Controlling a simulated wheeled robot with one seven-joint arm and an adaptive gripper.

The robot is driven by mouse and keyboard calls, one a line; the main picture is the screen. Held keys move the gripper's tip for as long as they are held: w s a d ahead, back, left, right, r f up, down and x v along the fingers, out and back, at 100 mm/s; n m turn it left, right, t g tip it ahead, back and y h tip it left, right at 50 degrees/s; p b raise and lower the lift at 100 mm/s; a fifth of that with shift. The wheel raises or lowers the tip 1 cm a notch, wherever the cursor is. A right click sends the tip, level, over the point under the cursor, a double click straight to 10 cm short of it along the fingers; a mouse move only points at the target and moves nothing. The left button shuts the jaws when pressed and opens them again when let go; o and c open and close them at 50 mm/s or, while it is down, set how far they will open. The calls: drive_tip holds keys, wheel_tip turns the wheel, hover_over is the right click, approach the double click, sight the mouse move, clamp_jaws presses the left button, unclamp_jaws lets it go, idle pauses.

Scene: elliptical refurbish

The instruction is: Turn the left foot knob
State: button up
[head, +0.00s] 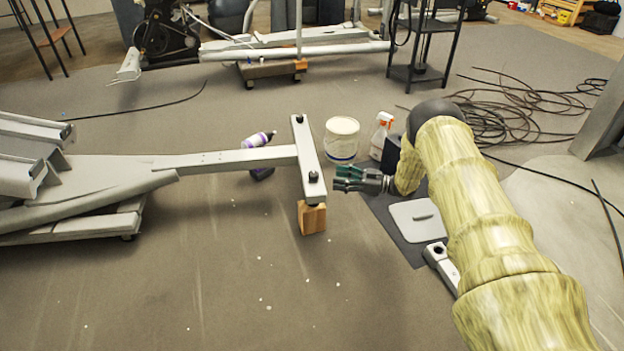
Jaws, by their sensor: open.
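The grey elliptical frame ends in a crossbar (308,150). A black foot knob (314,177) stands on its near end and another black knob (298,118) on its far end. I cannot tell which one is called left. My gripper (339,178) has green-tipped fingers pointing left. It is open and empty, just right of the near knob, with a small gap in this view. Its exact height against the knob is unclear. The near end of the crossbar rests on a wooden block (312,217).
A white bucket (342,140), a spray bottle (381,136) and a purple-and-white bottle (258,140) stand around the crossbar. A dark mat (412,249) with a grey panel (414,221) lies under my arm. Loose cables (515,105) lie behind.

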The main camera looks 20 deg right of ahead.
sight(313, 173)
drive_tip(key=b+x, duration=0.3)
drive_tip(key=x, duration=0.6)
drive_tip(key=shift+f+b, duration=0.1)
drive_tip(key=shift+b, duration=0.25)
drive_tip(key=shift+w+a, duration=0.4)
drive_tip(key=shift+a, duration=0.15)
drive_tip(key=c, duration=1.1)
